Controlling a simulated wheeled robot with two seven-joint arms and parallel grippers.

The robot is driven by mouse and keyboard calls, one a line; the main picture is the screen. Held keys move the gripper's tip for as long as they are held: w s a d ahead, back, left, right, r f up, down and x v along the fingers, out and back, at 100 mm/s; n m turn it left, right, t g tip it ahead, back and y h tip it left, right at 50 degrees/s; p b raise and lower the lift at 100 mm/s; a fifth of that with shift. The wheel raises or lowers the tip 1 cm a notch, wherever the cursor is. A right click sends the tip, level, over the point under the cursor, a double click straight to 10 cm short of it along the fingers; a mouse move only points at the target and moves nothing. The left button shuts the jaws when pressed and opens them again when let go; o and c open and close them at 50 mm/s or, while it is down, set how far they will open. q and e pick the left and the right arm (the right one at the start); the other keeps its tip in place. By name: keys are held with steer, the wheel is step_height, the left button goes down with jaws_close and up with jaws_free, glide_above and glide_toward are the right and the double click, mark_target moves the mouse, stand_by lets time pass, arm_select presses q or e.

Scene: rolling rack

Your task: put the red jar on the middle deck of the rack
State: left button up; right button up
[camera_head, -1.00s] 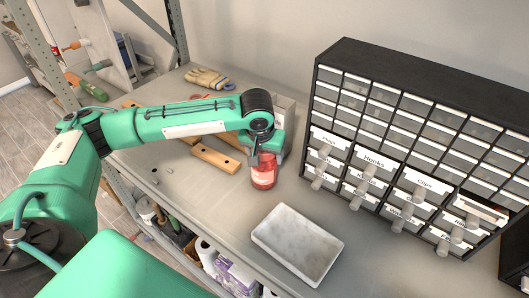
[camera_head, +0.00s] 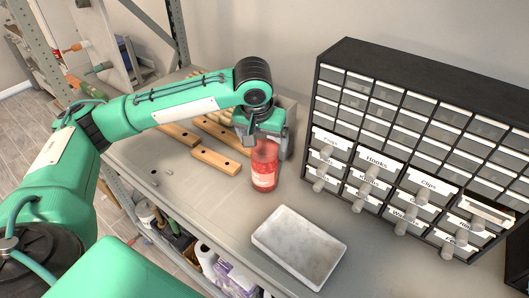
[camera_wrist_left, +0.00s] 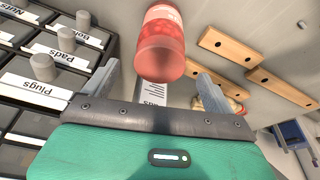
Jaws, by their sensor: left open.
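The red jar (camera_head: 264,167), translucent with a pale label, stands upright on the grey workbench. My left gripper (camera_head: 265,138) is at the jar's upper end in the head view, with its fingers apart. In the left wrist view the jar (camera_wrist_left: 161,45) appears between and beyond the two spread fingers (camera_wrist_left: 156,75), with a visible gap to each finger. The gripper is not closed on it. I cannot make out the rack's middle deck for certain in these views. My right gripper is not in view.
A white tray (camera_head: 298,244) lies in front of the jar. A black drawer cabinet (camera_head: 328,56) with labelled drawers stands to the right. Drilled wooden strips (camera_head: 216,161) lie to the left. Metal shelving (camera_head: 174,30) stands at upper left. Bare bench lies left of the tray.

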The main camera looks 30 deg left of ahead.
arm_select(q)
steer(key=v, duration=0.3)
steer(key=shift+s+r, duration=0.1)
steer(key=shift+r, duration=0.25)
steer(key=shift+s+r, duration=0.1)
steer(key=shift+r, duration=0.2)
steer(key=shift+s+f, duration=0.1)
